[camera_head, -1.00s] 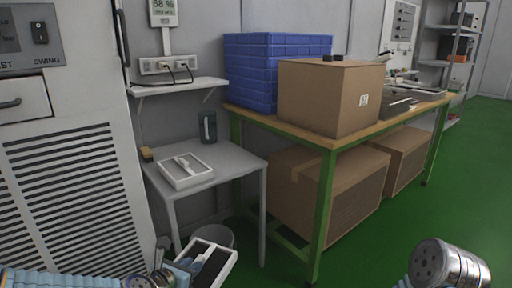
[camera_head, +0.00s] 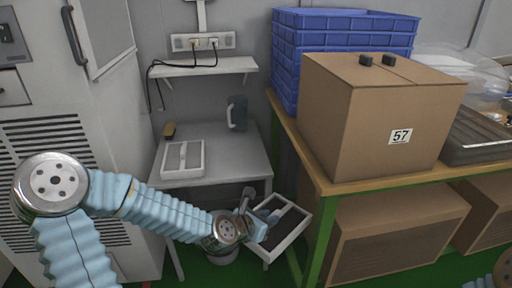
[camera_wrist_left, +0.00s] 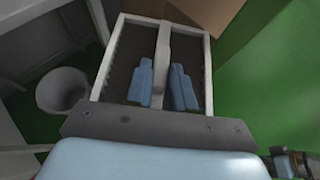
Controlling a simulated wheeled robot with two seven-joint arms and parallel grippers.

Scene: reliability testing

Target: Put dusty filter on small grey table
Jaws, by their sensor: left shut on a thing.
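The dusty filter (camera_head: 293,237), a white frame with dark panels and a middle bar, is held in front of the small grey table (camera_head: 236,160), at its right corner and tilted. My left gripper (camera_head: 262,222) is shut on the filter. In the left wrist view, the blue fingers (camera_wrist_left: 163,84) sit on both sides of the middle bar of the filter (camera_wrist_left: 207,72). The small table stands against the wall; its right front corner is close to the filter.
The tabletop's right front is bare. A workbench (camera_head: 340,187) with a cardboard box (camera_head: 385,115) stands to the right. A bin (camera_wrist_left: 62,89) is below.

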